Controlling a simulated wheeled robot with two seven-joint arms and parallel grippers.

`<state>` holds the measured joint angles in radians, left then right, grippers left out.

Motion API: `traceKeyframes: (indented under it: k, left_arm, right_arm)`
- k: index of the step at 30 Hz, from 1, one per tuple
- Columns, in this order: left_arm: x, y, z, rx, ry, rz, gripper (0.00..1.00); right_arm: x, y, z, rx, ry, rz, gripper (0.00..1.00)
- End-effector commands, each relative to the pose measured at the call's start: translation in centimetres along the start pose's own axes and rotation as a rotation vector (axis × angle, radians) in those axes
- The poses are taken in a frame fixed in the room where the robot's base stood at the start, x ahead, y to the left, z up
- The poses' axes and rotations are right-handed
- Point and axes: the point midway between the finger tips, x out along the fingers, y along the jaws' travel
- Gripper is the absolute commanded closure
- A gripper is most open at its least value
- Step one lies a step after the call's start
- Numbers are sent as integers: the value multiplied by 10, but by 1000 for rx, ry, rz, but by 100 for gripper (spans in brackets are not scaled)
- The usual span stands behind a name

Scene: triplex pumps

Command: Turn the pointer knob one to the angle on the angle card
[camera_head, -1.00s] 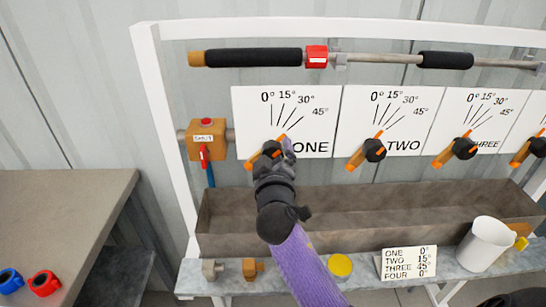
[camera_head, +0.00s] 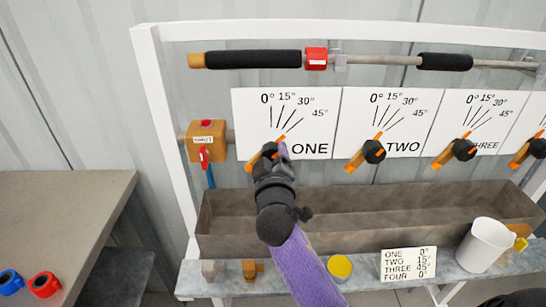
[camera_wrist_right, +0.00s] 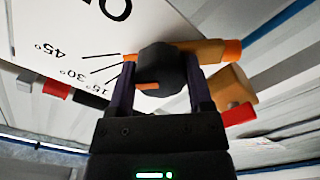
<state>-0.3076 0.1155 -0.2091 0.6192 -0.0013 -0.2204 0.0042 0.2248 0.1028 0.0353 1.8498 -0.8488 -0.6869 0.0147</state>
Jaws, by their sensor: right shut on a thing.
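Pointer knob one (camera_head: 268,153), a black hub with an orange pointer, sits on the white dial plate marked ONE (camera_head: 308,125). Its thin tip points up and right, near the 45° line. My right gripper (camera_head: 271,157) is shut on the knob and partly covers it. In the right wrist view, its fingers (camera_wrist_right: 160,88) lie on both sides of the black hub (camera_wrist_right: 160,68), and the orange tip is by the 45° mark. The angle card (camera_head: 408,263) on the bench reads ONE 0°, TWO 15°, THREE 45°, FOUR 0°. My left gripper is not in view.
Knobs two (camera_head: 374,151) and three (camera_head: 464,149) stand to the right, with another at the edge. A trough (camera_head: 350,215) lies below; a white jug (camera_head: 486,244) stands right.

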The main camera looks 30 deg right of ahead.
Motion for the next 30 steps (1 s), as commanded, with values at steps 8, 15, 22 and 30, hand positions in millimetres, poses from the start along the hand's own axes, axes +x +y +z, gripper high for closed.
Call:
traceKeyframes:
  k: [8, 15, 22, 30]
  left_arm:
    - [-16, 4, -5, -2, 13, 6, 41]
    - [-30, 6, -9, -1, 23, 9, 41]
    - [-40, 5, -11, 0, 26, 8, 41]
    - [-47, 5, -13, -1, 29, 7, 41]
  right_arm:
    - [0, 2, -1, -164, -2, -3, 100]
    - [0, 2, -2, -373, -1, -3, 100]
    - [0, 2, -1, -552, -1, -2, 100]
    - [0, 1, -1, -698, -1, -3, 100]
